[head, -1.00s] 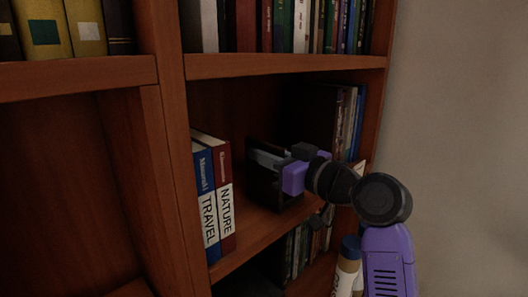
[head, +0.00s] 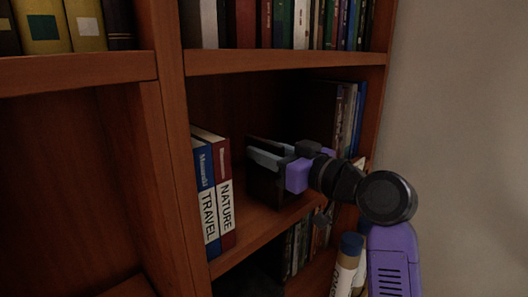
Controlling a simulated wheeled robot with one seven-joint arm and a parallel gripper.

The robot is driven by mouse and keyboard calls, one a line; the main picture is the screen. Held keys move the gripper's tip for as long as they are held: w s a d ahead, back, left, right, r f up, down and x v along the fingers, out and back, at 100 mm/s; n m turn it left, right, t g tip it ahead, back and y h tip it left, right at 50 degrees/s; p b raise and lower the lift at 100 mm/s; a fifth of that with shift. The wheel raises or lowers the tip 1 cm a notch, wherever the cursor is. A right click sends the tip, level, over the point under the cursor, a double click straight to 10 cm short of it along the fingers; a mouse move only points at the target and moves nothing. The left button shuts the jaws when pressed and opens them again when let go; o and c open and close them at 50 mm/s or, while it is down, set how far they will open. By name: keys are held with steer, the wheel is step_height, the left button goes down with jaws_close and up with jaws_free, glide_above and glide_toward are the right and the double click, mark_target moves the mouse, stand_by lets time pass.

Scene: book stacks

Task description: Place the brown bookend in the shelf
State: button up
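The bookend (head: 264,187) looks almost black in the shade. It stands upright on the middle shelf (head: 247,238), to the right of two upright books and apart from them. My gripper (head: 265,154) reaches in from the right at the top of the bookend. Its two grey fingers show as separate strips with a dark gap between them, so it looks open around the bookend's upper part. The purple gripper body hides the bookend's right side, and its base is hard to make out.
An upper shelf board (head: 285,60) runs above my gripper. More books stand below.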

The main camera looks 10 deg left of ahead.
steer(key=b+v, duration=0.2)
steer(key=v, duration=0.9)
steer(key=shift+b, duration=0.3)
steer(key=s+d+f+m+t+h, duration=0.1)
steer(key=s+d+f+m+h, duration=0.15)
steer(key=f, duration=0.65)
steer(key=s+d+f+m+t+h, duration=0.2)
steer(key=d+f+m+h, duration=0.15)
steer(key=f, duration=0.55)
steer(key=s+d+f+m+t+h, duration=0.1)
steer(key=s+d+f+m+h, duration=0.2)
steer(key=f, duration=0.6)
steer(key=s+d+f+m+h, duration=0.1)
steer(key=s+d+f, duration=0.25)
steer(key=s, duration=0.35)
steer(key=s+d+f+m+h, duration=0.1)
steer(key=s+d+f+h, duration=0.1)
steer(key=s+f, duration=0.35)
steer(key=s+d+f+h, duration=0.1)
steer(key=s+d+f, duration=0.15)
steer(key=s, duration=0.65)
steer(key=s+r, duration=0.2)
steer(key=s, duration=0.5)
steer(key=s+d+r+h, duration=0.1)
steer(key=s+r, duration=0.1)
steer(key=s, duration=0.5)
steer(key=shift+s+d+r+n, duration=0.15)
steer(key=shift+s+r+n, duration=0.05)
steer(key=shift+r+n, duration=0.1)
